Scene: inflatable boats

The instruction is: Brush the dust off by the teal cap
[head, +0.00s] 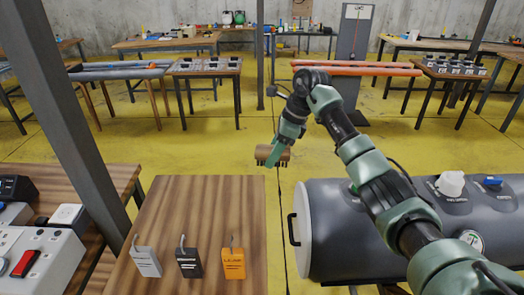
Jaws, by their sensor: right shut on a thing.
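My right gripper (277,150) is shut on a brush (268,153) with a brown wooden back and dark bristles pointing down. It holds the brush in the air, beyond the wooden table and to the left of the grey inflatable tube (335,235). On top of the tube, a small teal-green piece (353,189), perhaps the teal cap, shows beside my right arm, which hides part of it. A white cap (450,183) and a blue cap (491,181) sit farther right. I cannot make out dust at this size. My left gripper is out of view.
A dark post (70,110) stands at left. A round gauge (472,240) is on the tube's side. Yellow floor lies open behind.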

